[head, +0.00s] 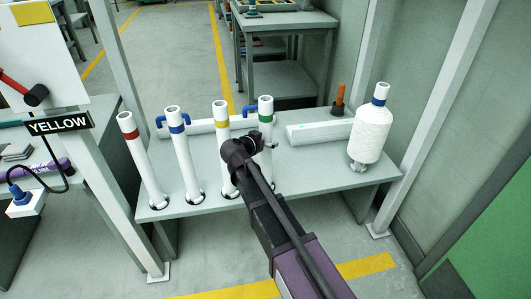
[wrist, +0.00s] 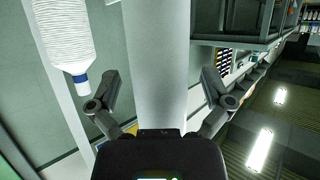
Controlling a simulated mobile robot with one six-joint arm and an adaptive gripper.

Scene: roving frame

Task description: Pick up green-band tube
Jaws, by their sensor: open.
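The green-band tube (head: 266,110) stands upright on the grey bench in the head view, the furthest right of the row of white tubes. In the wrist view a white tube (wrist: 158,65) fills the middle, between the two spread fingers of my gripper (wrist: 160,92). Gaps show on both sides, so the fingers look apart from it. No colour band shows on it there, but it appears to be the green-band tube.
Tubes with yellow (head: 221,111), blue (head: 176,124) and red (head: 130,130) bands stand to the left. A white spool (head: 371,137) with a blue band stands at the bench's right; it also shows in the wrist view (wrist: 62,30). Frame posts flank the bench (head: 300,172).

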